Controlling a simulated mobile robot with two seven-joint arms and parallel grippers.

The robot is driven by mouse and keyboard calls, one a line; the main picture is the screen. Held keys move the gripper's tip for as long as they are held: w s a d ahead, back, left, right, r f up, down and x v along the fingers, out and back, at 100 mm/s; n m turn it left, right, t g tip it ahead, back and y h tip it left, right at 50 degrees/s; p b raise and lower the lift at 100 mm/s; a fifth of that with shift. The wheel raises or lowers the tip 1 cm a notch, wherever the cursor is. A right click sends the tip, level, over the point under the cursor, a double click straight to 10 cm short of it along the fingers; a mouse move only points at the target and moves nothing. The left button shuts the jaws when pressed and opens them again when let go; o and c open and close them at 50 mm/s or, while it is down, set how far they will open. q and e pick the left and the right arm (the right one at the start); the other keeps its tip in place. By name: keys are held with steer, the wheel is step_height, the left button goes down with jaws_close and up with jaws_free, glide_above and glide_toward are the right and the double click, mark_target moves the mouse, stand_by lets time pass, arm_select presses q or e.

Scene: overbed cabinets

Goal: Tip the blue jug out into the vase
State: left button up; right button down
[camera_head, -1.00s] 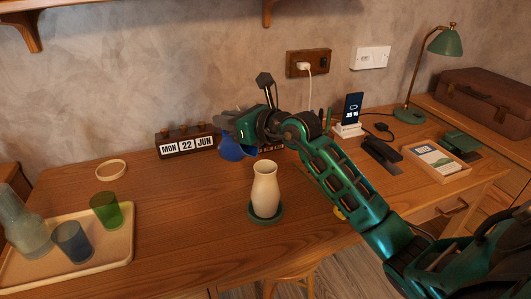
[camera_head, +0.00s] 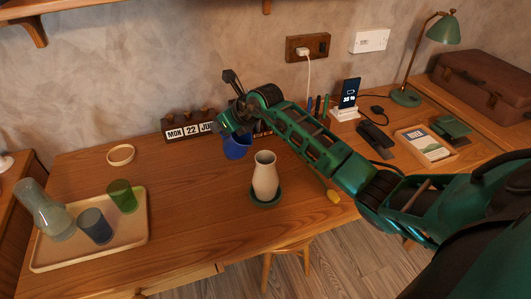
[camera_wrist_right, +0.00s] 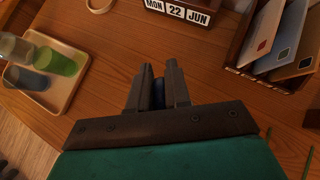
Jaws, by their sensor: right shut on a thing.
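The blue jug (camera_head: 238,147) is in front of the desk calendar, behind and left of the vase, and looks roughly upright. My right gripper (camera_head: 233,127) is shut on its upper part. In the right wrist view a little of the blue jug (camera_wrist_right: 158,94) shows between the fingers (camera_wrist_right: 158,88), and the rest is hidden. The cream vase (camera_head: 265,176) stands upright on a dark green coaster (camera_head: 265,203), apart from the jug. I cannot tell the jug's exact height above the table or see its contents. My left gripper is out of view.
A wooden tray (camera_head: 136,242) at the left holds a glass carafe (camera_head: 48,212), a green glass (camera_head: 122,196) and a blue glass (camera_head: 95,226). The calendar (camera_head: 186,132) stands by the wall. A letter rack (camera_wrist_right: 275,40) shows in the right wrist view.

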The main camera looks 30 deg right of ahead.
steer(key=shift+w+a+g, duration=0.1)
steer(key=shift+w+g, duration=0.3)
steer(key=shift+w, duration=0.05)
steer(key=shift+w+a+f+g+h+b, duration=0.2)
steer(key=shift+w+f+g+h+b, duration=0.1)
steer(key=shift+w+f+g+b, duration=0.35)
steer(key=shift+w+a+f+g+h+b, duration=0.15)
steer(key=shift+w+f+g+h+b, duration=0.2)
steer(key=shift+f+g+b, duration=0.5)
steer(key=shift+w+a+f+g+h+b, duration=0.25)
steer(key=shift+w+f+g+b, duration=0.35)
steer(key=shift+f+b, duration=0.25)
steer(key=shift+r, duration=0.1)
